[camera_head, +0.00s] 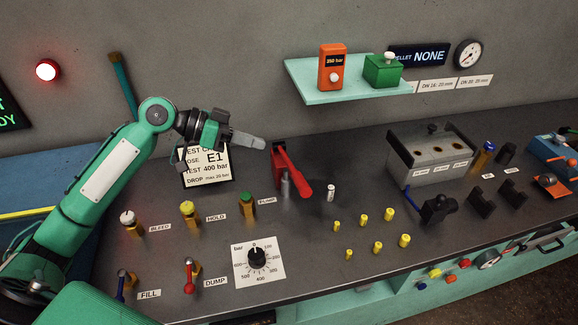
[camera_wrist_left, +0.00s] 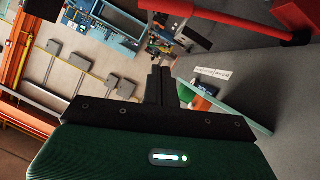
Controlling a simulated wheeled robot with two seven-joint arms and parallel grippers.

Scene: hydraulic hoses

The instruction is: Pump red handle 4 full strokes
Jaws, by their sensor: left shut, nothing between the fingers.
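The red pump handle (camera_head: 298,180) slants from its red upright bracket (camera_head: 278,160) down toward the front right, over a metal cylinder (camera_head: 286,187). In the left wrist view the red handle (camera_wrist_left: 225,17) crosses the top, with a red block at the right corner. My left gripper (camera_head: 262,143) is shut and empty, pointing right, just left of and above the bracket. Its closed fingers (camera_wrist_left: 160,85) show below the handle in the wrist view, apart from it. A green-topped knob (camera_head: 246,202) stands beside the PUMP label (camera_head: 267,200). My right gripper is not in view.
A test card (camera_head: 208,165) stands behind the left gripper. A pressure dial (camera_head: 257,258) and several yellow fittings (camera_head: 377,247) lie in front. A grey block (camera_head: 430,160) stands to the right, below a teal shelf (camera_head: 320,93). A red lamp (camera_head: 47,70) glows on the wall.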

